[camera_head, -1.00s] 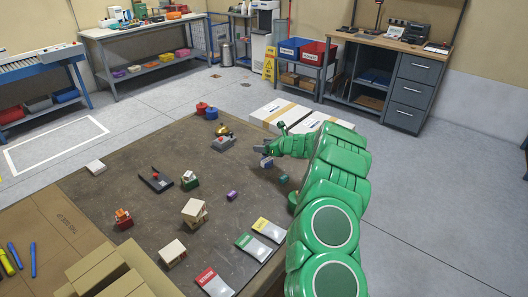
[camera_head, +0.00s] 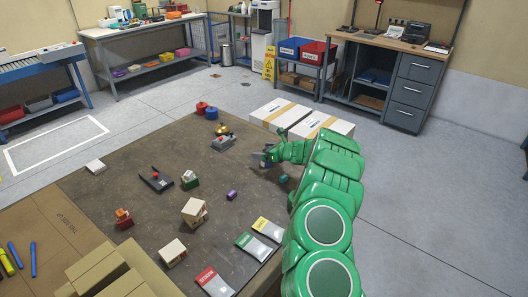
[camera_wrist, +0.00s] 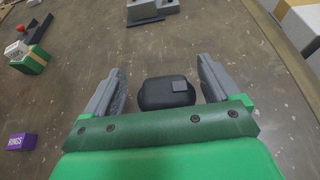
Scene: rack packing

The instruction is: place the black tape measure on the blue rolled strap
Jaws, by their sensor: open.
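The black tape measure (camera_wrist: 166,93) lies on the brown work surface in the wrist view, between the two grey fingers of my gripper (camera_wrist: 164,85). The fingers are open, with a gap on each side of it. In the head view my gripper (camera_head: 260,158) is low over the right part of the surface and hides the tape measure. What looks like the blue rolled strap (camera_head: 211,113) stands at the far edge of the surface in the head view, beside a red roll (camera_head: 201,107). It is not in the wrist view.
A grey block-shaped item (camera_head: 222,143) and a gold item (camera_head: 224,130) lie between my gripper and the rolls. A purple box (camera_head: 231,195) and a green box (camera_head: 189,180) stand to the left. White cartons (camera_head: 320,127) are behind my gripper. The surface's middle has free room.

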